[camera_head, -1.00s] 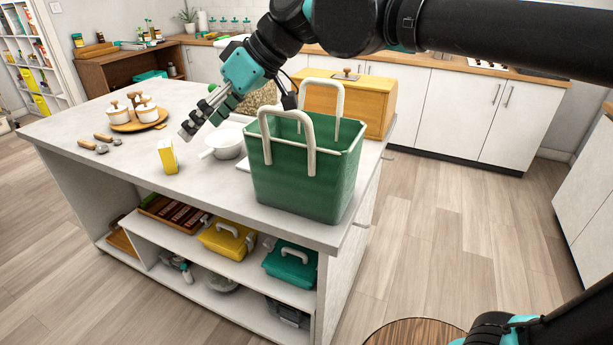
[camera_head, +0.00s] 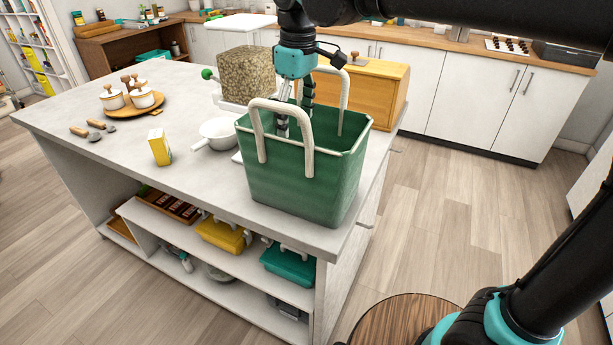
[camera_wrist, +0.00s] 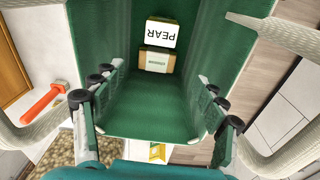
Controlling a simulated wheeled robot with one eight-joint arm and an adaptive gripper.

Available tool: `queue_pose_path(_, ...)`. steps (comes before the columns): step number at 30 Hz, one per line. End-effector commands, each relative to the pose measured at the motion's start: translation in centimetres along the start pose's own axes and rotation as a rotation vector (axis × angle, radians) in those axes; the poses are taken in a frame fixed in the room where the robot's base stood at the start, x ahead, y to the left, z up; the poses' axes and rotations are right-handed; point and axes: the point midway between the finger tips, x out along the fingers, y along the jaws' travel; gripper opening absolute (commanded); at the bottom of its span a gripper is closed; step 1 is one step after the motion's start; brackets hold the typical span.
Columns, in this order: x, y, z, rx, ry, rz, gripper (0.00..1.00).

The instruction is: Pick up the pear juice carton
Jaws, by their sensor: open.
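The pear carton (camera_wrist: 162,34) shows in the wrist view as a white face lettered PEAR at the far end of the green basket's inside.
The two basket handles (camera_head: 312,135) rise around my gripper. A yellow and white carton (camera_head: 160,148), a white pan (camera_head: 216,134) and a speckled block (camera_head: 246,73) stand left of and behind the basket. A wooden box (camera_head: 380,88) is behind it.

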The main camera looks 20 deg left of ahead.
Motion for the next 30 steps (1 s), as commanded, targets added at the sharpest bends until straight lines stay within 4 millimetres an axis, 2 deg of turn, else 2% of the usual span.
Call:
queue_pose_path(3,0.4,-0.1,1.7,-0.042,-0.052,-0.014,0.72)
queue_pose_path(7,1.7,-0.1,2.2,-0.058,-0.066,-0.019,0.72)
queue_pose_path(21,10.6,-0.3,2.7,-0.056,-0.063,-0.019,0.72)
queue_pose_path(30,12.8,-0.2,2.9,-0.056,-0.063,-0.019,0.72)
